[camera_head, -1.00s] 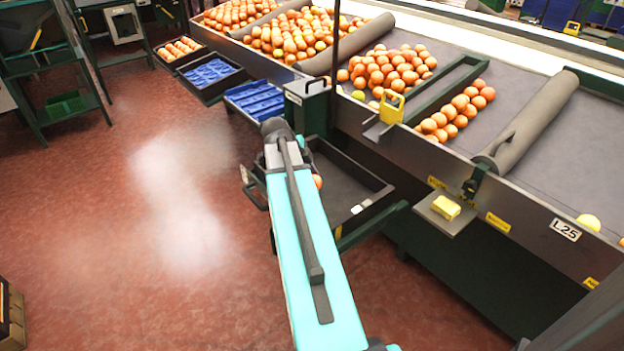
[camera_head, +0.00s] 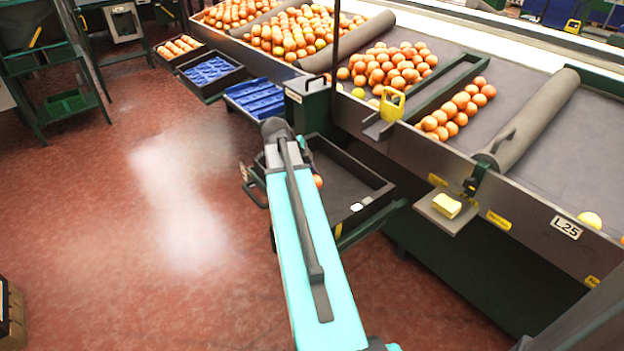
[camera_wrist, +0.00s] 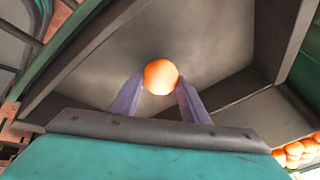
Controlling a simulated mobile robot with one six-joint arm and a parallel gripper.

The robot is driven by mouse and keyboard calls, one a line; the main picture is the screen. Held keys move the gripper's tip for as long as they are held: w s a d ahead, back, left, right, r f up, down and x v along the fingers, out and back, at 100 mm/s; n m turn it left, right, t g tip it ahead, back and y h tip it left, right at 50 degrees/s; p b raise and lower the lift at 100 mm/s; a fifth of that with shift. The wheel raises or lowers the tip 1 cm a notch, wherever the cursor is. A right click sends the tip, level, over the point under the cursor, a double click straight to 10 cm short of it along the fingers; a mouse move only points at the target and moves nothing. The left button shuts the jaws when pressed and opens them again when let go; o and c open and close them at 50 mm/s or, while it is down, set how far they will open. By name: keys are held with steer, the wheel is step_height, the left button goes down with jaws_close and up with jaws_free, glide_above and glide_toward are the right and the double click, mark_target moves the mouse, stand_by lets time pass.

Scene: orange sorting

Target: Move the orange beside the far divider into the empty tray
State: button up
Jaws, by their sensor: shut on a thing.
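An orange (camera_wrist: 161,77) is between the two fingertips of my gripper (camera_wrist: 161,88) in the wrist view. The gripper is shut on it. The grey-floored empty tray (camera_wrist: 215,40) lies behind the orange in that view; I cannot tell the gap between fruit and tray floor. In the head view the same orange (camera_head: 318,181) peeks out beside my arm, over the dark tray (camera_head: 375,200). My arm hides the fingers there. The divider (camera_head: 455,92) on the sorting table has several oranges along its right side.
The sorting table's front edge (camera_head: 480,205) rises behind the tray. Trays with blue liners (camera_head: 255,98) stand to the left of it. A yellow block (camera_head: 447,206) sits on a small shelf at the right.

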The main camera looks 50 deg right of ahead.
steer(key=shift+f+b, duration=0.3)
steer(key=shift+f, duration=0.15)
stand_by(0.6)
steer(key=o, duration=1.6)
steer(key=shift+o, duration=0.2)
steer(key=shift+p+v, duration=1.3)
steer(key=shift+v, duration=1.2)
steer(key=shift+r, duration=0.1)
step_height(320, 180, up, 7)
steer(key=p, duration=0.4)
stand_by(0.4)
